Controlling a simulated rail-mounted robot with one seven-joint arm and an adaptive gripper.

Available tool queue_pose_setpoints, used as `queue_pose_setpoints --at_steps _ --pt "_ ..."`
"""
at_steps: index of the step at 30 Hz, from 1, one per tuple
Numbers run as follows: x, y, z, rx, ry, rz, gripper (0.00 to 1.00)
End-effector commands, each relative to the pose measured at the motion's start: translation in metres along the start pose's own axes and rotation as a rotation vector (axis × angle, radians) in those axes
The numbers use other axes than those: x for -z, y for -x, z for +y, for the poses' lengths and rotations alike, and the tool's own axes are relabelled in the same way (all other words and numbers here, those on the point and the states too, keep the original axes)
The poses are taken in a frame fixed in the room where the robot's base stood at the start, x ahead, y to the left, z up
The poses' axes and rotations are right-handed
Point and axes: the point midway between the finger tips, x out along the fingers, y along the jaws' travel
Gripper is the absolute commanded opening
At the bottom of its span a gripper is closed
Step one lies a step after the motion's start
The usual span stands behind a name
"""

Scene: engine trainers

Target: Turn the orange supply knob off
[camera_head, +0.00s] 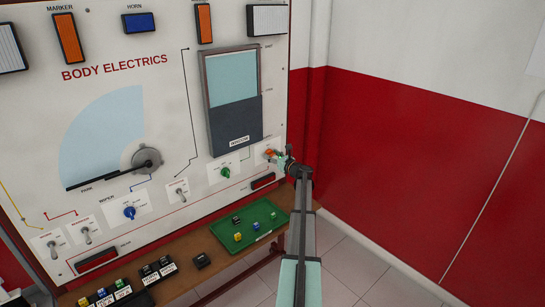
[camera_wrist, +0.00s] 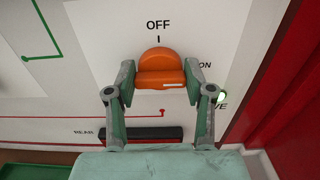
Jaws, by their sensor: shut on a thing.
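The orange supply knob (camera_wrist: 160,62) is on the white panel, with the word OFF above it and ON to its right in the wrist view. Its grip bar lies crosswise, and a white mark shows on the bar's right half, on the ON side. My gripper (camera_wrist: 160,82) is shut on the knob, one finger on the left end of the bar and one on the right. In the head view the knob (camera_head: 270,153) is small at the panel's lower right, partly hidden by my gripper (camera_head: 279,157).
A pale green lamp (camera_wrist: 221,97) looks lit at the knob's lower right. A dark labelled bar (camera_wrist: 140,134) lies below. A green knob (camera_head: 225,172) and blue knob (camera_head: 129,212) are left on the panel. A green tray (camera_head: 262,212) with small blocks sits on the bench below. A red wall (camera_head: 400,170) stands right.

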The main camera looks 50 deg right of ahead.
Motion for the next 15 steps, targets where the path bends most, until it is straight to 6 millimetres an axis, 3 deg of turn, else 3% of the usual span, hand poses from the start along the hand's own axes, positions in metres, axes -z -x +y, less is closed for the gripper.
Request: queue_pose_setpoints --at_steps 15 --pt "0.0065 -0.0007 0.0011 0.0 0.189 -0.004 0.18"
